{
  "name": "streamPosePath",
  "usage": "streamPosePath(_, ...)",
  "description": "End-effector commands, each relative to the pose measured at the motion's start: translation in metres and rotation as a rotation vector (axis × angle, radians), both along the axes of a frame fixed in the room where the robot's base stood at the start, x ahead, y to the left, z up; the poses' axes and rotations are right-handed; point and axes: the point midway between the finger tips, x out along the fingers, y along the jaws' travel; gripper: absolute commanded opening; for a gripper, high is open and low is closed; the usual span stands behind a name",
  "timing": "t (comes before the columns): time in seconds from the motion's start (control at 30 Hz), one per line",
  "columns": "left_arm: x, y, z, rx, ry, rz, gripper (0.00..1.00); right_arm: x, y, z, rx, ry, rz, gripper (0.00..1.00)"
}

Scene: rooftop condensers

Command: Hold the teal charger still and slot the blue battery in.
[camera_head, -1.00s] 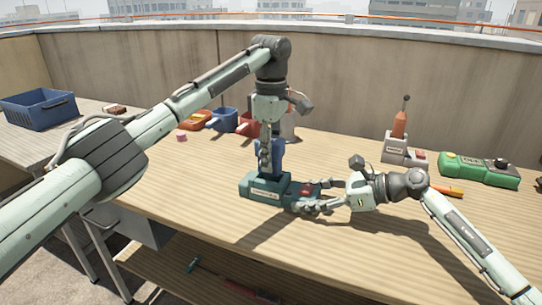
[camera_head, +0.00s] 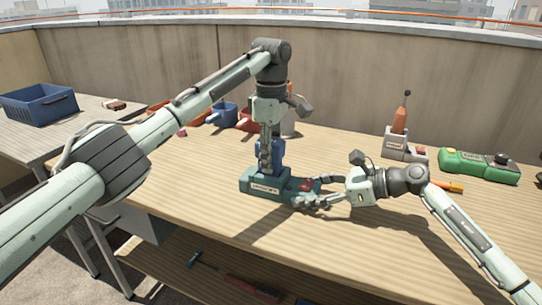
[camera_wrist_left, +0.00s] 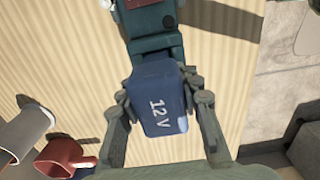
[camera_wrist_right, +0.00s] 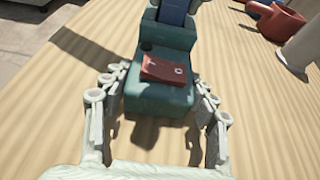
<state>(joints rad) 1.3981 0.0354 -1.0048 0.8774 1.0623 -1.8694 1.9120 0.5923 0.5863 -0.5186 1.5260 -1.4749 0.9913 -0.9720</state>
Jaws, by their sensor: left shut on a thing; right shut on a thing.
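The teal charger (camera_head: 262,186) lies on the wooden bench. It has a red panel (camera_wrist_right: 165,69) on its near part in the right wrist view. My right gripper (camera_head: 308,194) is shut on the charger's right end, one finger on each side. The blue battery (camera_head: 277,151), marked 12 V in the left wrist view (camera_wrist_left: 160,105), stands upright at the charger's left block. My left gripper (camera_head: 266,165) points down and is shut on the battery. The battery's lower end meets the charger's top; how deep it sits is hidden.
Behind stand a blue cup-like item (camera_head: 222,115) and a red one (camera_head: 248,120). On the right are a grey holder with an orange tool (camera_head: 399,140) and a green case (camera_head: 480,165). A blue crate (camera_head: 40,104) stands far left. The bench front is clear.

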Motion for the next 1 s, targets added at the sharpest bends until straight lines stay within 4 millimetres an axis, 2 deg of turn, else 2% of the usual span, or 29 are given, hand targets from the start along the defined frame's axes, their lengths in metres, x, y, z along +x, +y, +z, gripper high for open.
streamPosePath(0.8,0.0,0.0,-0.011,-0.001,0.0,-0.001,0.0,0.0,0.0,0.002,0.002,-0.002,-0.001,0.4)
streamPosePath(0.83,0.0,0.0,-0.011,-0.001,-0.001,-0.001,0.37,0.0,0.0,0.002,0.002,-0.002,-0.001,0.4)
streamPosePath(1.0,0.0,0.0,-0.011,0.0,0.0,0.0,0.58,0.0,0.0,0.002,0.002,-0.002,-0.001,0.4)
